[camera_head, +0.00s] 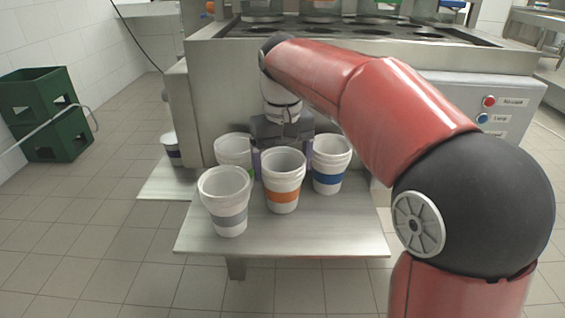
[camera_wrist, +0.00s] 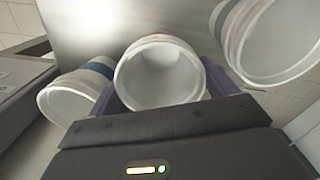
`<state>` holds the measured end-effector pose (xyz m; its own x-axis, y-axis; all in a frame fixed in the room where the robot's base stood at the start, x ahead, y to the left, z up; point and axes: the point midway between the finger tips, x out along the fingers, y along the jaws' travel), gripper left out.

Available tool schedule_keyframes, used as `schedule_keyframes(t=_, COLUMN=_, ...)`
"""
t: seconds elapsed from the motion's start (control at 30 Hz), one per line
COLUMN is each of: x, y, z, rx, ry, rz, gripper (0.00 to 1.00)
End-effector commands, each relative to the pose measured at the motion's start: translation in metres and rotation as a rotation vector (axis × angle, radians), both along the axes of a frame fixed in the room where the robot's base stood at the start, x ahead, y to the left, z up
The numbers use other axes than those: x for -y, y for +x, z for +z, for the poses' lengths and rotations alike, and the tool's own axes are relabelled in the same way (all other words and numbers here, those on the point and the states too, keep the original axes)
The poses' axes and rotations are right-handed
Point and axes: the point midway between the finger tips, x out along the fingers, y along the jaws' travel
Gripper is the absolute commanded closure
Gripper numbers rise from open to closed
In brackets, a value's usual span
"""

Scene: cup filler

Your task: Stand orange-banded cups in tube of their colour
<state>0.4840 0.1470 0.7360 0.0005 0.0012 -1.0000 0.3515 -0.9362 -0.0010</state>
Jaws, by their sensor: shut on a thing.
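The orange-banded cup (camera_head: 283,181) stands upright on the front metal shelf, between the other cups, its rim looking layered like nested cups. My gripper (camera_head: 282,163) is shut on it from the machine side, with purple fingers on either side. In the wrist view its white open mouth (camera_wrist: 160,76) lies between the purple fingers (camera_wrist: 170,88), with a trace of orange at the far rim. Above the machine, an orange-marked tube (camera_head: 320,5) is cut off by the top edge of the head view. I cannot tell whether the cup is touching the shelf.
A grey-banded cup (camera_head: 227,203) stands at front left, a green-banded cup (camera_head: 232,148) behind it, a blue-banded cup (camera_head: 329,164) at right, all close by. Another cup (camera_head: 171,150) stands on a lower shelf at left. The shelf's front right (camera_head: 345,228) is clear.

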Motion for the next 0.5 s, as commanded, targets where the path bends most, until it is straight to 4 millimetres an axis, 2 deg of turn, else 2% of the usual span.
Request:
schedule_keyframes(t=0.1, x=0.0000, y=-0.0001, z=-0.0036, rx=-0.001, ry=0.000, rz=0.000, gripper=0.38)
schedule_keyframes(t=0.13, x=0.0000, y=0.0000, z=-0.0026, rx=0.000, ry=0.000, rz=0.000, gripper=0.12)
schedule_keyframes(t=0.23, x=0.0000, y=0.0000, z=-0.0024, rx=-0.001, ry=0.000, rz=0.000, gripper=0.00)
schedule_keyframes(t=0.5, x=-0.0001, y=0.0002, z=0.0007, rx=0.000, ry=0.000, rz=0.000, gripper=0.00)
